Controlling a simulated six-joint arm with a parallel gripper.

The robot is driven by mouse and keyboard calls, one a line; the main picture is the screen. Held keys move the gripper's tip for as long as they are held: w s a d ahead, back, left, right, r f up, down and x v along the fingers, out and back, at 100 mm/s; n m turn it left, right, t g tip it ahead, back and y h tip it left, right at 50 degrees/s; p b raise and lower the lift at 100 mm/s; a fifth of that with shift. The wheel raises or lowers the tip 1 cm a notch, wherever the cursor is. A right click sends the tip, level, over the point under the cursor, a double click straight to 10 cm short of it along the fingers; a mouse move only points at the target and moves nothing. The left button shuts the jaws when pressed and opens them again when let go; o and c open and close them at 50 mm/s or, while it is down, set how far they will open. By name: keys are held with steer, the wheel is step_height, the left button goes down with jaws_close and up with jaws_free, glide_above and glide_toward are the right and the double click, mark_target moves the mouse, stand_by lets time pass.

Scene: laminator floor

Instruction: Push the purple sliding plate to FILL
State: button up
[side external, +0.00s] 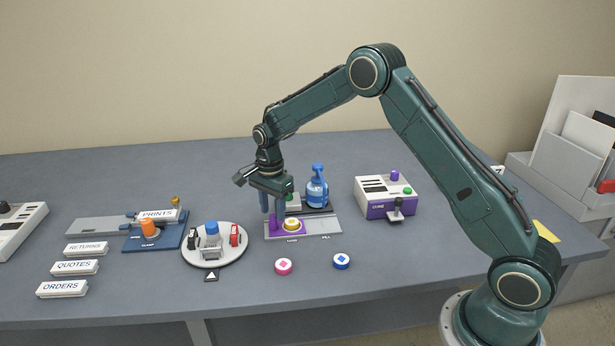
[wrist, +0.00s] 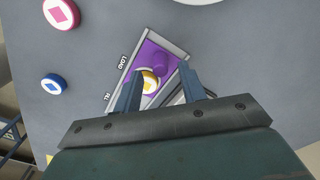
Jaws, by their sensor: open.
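The purple sliding plate (side external: 274,230) lies in a grey track (side external: 325,226), at the end marked LOAD; the end marked FILL is to its right in the side view. The plate carries an upright purple knob (side external: 274,219) and a round yellow-and-white piece (side external: 293,226). In the wrist view the plate (wrist: 148,55) shows beyond my fingers, with the yellow-and-white piece (wrist: 149,83) near the left finger. My gripper (side external: 272,209) is open and points down over the plate's left part. The knob (wrist: 160,70) appears between the fingertips; I cannot tell whether they touch it.
A blue pump bottle (side external: 317,188) stands behind the track. A purple-and-white box (side external: 385,197) with a lever is to the right. A round turntable (side external: 212,258) is to the left. A pink disc (side external: 284,266) and a blue disc (side external: 341,261) lie in front of the track.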

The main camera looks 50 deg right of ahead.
steer(key=shift+f, duration=1.5)
steer(key=shift+c, duration=0.2)
jaws_close()
